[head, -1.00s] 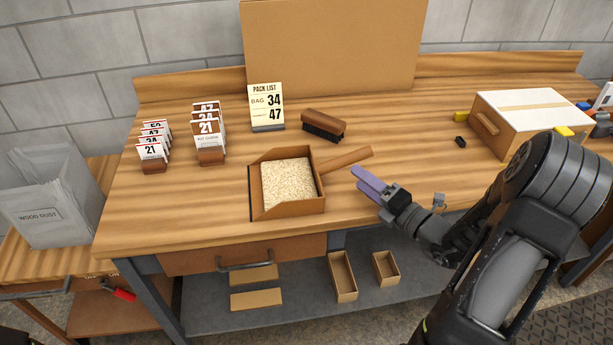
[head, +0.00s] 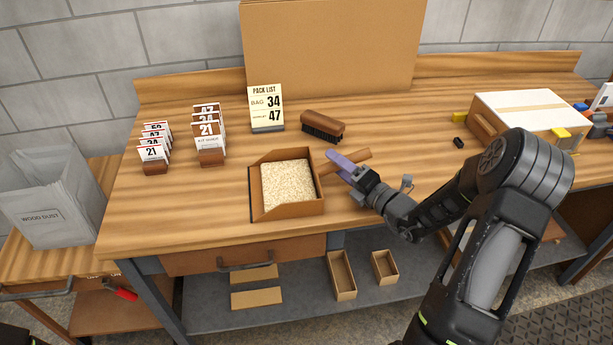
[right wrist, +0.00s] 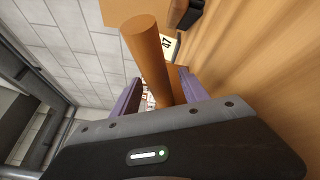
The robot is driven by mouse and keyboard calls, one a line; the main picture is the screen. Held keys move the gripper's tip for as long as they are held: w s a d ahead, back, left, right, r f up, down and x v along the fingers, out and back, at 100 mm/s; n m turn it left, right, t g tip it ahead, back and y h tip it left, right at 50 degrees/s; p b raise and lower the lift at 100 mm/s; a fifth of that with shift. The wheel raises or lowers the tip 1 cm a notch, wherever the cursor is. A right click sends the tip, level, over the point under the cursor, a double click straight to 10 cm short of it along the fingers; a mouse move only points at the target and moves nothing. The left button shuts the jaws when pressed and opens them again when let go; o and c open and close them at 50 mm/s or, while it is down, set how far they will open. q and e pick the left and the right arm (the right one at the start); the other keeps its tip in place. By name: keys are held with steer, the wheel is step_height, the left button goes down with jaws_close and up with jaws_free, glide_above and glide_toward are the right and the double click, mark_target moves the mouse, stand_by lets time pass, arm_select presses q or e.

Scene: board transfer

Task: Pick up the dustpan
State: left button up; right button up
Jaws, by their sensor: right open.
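The brown wooden dustpan (head: 258,206) lies on the workbench, filled with pale wood dust (head: 287,184). Its round handle (head: 358,160) points to the right and slightly back. My right gripper (head: 338,160) is at the handle, with its purple fingers open. In the right wrist view the handle (right wrist: 150,55) passes between the two fingers of the right gripper (right wrist: 158,98), one on each side. I cannot tell whether the fingers touch it. My left gripper is not in view.
A brush (head: 323,126) lies behind the handle. A pack list card (head: 266,107) and numbered card holders (head: 209,143) stand to the left. A white-topped box (head: 520,110) is at the right. A grey wood dust bag (head: 50,200) stands far left. The bench front is clear.

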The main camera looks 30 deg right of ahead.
steer(key=shift+w+a, duration=0.15)
steer(key=shift+w, duration=0.6)
steer(key=shift+w+a, duration=0.1)
steer(key=shift+w, duration=0.6)
jaws_close()
